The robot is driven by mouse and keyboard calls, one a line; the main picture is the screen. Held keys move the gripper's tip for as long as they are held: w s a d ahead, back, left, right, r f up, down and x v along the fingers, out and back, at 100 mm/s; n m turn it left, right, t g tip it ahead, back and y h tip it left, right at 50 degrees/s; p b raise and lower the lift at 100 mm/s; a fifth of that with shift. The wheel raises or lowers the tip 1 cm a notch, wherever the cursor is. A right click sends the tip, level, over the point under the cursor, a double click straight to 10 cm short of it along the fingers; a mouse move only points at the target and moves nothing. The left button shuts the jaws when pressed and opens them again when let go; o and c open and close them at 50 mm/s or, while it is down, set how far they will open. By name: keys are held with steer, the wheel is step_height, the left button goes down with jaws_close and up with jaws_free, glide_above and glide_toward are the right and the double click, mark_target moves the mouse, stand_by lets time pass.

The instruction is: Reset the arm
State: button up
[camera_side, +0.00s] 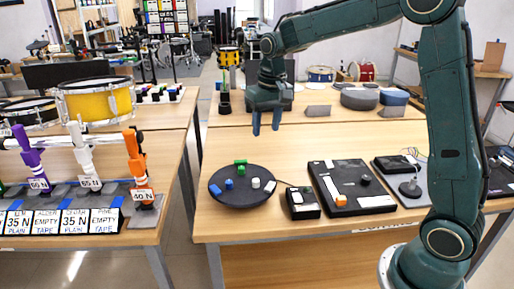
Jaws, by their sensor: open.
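My gripper (266,131) hangs above the wooden table (222,232), pointing down. Its two blue-grey fingers are apart and nothing shows between them. Below it and a little to the left lies a round dark pad (234,198). The gripper is clear of the pad and of these pieces.
To the right lie a small black box (302,203), a larger black panel (352,188) and a grey pad with a device (411,186). A left table holds drums (96,100) and upright coloured handles (136,160). Round grey pads (359,98) stand behind.

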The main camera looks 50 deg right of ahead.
steer(key=s+a+r+n+t, duration=0.1)
steer(key=s+a+r, duration=0.15)
steer(key=s, duration=0.35)
steer(key=s+a+r+n+t, duration=0.1)
steer(key=s+r, duration=0.3)
steer(key=s, duration=0.2)
steer(key=s+a+f+n+t, duration=0.1)
steer(key=s+a+t, duration=0.1)
steer(key=s, duration=1.3)
steer(key=shift+a+f+n, duration=0.3)
steer(key=shift+a, duration=0.05)
jaws_close()
stand_by(0.3)
